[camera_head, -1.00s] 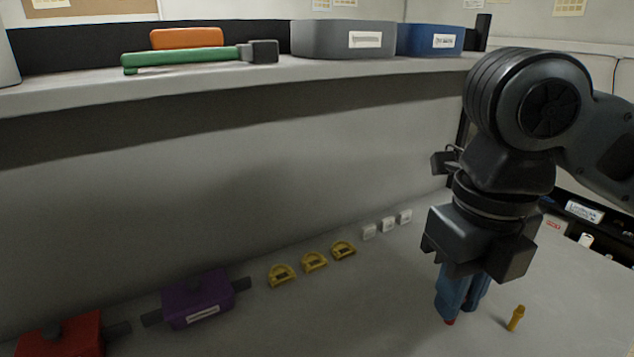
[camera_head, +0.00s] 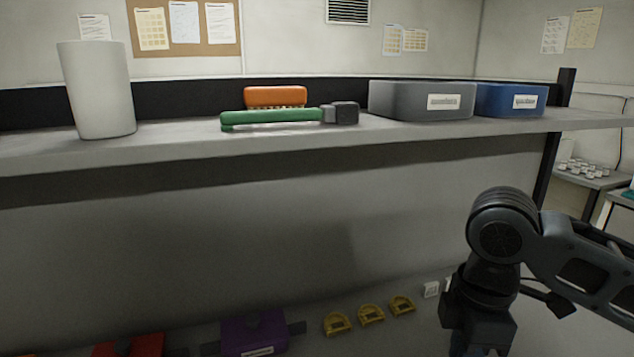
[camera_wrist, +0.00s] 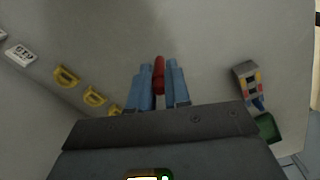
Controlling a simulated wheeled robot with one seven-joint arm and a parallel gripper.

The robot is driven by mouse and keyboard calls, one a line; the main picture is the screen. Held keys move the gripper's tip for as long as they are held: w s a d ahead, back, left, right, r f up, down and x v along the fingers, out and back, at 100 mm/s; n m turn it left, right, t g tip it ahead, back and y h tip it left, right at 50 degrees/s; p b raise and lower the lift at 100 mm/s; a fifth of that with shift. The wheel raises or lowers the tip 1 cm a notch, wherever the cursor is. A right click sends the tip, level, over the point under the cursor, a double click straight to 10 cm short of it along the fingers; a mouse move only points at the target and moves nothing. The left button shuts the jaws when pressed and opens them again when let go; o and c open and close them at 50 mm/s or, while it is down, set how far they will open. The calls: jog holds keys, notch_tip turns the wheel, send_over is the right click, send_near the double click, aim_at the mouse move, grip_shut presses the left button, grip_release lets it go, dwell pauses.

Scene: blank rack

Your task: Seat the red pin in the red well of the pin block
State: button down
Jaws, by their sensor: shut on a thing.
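The red pin (camera_wrist: 159,72) is held between the blue fingers of my gripper (camera_wrist: 158,80) in the wrist view. The fingers are closed on its sides, and its red end shows between them. In the head view my wrist shows at the lower right, but the fingers and the pin are cut off by the bottom edge. A small block with grey, yellow, red and blue patches (camera_wrist: 249,80) lies to the right of my gripper in the wrist view. It may be the pin block; I cannot make out a red well.
Several yellow brackets (camera_head: 371,314) and white tags (camera_head: 431,289) line the wall's foot. A purple block (camera_head: 254,334) and a red block (camera_head: 143,346) are at lower left. A shelf (camera_head: 180,143) above holds bins and brushes. A green thing (camera_wrist: 268,128) sits right of my gripper.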

jog(key=w+f+m, duration=0.1)
jog(key=f+m, duration=0.1)
jog(key=m, duration=0.1)
jog(key=w+f+m, duration=0.1)
jog(key=f+m, duration=0.1)
jog(key=m, duration=0.2)
jog(key=w+f+m+p, duration=0.1)
jog(key=f+m, duration=0.1)
jog(key=m, duration=0.2)
jog(key=shift+w+d+f, duration=0.1)
jog(key=shift+w+d, duration=0.3)
jog(key=shift+w+d+f+m, duration=0.2)
jog(key=shift+f+m, duration=0.3)
jog(key=shift+m, duration=0.5)
